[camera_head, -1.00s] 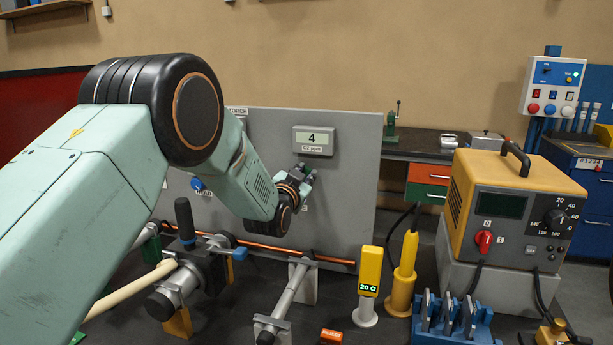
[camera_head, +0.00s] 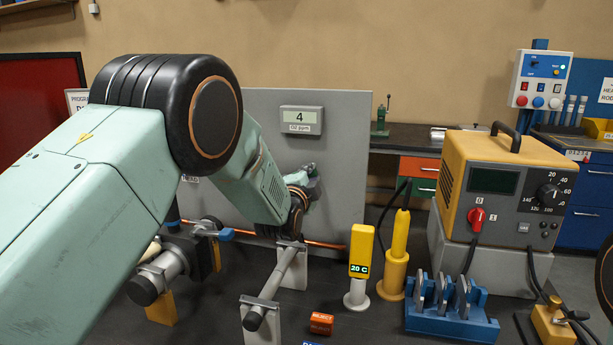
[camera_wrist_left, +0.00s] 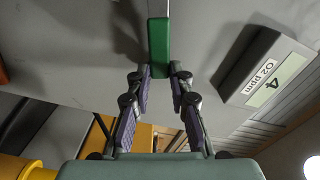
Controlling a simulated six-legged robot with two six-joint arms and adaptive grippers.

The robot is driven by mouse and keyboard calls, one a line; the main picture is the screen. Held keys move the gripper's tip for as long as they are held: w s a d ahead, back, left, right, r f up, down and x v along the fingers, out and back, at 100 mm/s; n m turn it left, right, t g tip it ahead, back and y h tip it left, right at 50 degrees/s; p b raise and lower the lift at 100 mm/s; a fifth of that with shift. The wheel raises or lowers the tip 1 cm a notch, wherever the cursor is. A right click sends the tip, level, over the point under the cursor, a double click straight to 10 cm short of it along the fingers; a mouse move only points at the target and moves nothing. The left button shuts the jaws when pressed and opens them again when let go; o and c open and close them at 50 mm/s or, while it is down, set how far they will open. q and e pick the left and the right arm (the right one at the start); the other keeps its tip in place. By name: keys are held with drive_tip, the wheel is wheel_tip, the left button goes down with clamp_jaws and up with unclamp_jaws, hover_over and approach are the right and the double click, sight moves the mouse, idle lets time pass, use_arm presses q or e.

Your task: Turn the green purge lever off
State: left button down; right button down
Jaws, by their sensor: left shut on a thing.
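The green purge lever (camera_wrist_left: 159,45) shows in the left wrist view as a green bar in front of the grey panel. Its lower end lies between the fingertips of my left gripper (camera_wrist_left: 160,74), which is shut on it. In the head view my left gripper (camera_head: 309,174) is at the grey panel (camera_head: 345,200), just below the O2 ppm display (camera_head: 302,120), which reads 4. My arm and wrist hide the lever in the head view. My right gripper is not in view.
A copper tube (camera_head: 325,244) runs along the panel's foot. In front stand a grey rod on supports (camera_head: 280,275), a yellow 20 C meter (camera_head: 361,250), a yellow torch-like tool (camera_head: 398,245), a blue rack (camera_head: 450,325) and a yellow power unit (camera_head: 510,190).

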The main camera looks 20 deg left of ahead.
use_arm(q)
drive_tip(key=shift+d+f+m+b, duration=0.2)
drive_tip(key=shift+f+m+b, duration=0.95)
drive_tip(key=shift+m, duration=0.75)
drive_tip(key=shift+f, duration=0.2)
drive_tip(key=c, duration=1.2)
unclamp_jaws()
drive_tip(key=shift+w+f, duration=0.1)
drive_tip(key=shift+f, duration=0.05)
drive_tip(key=s, duration=1.2)
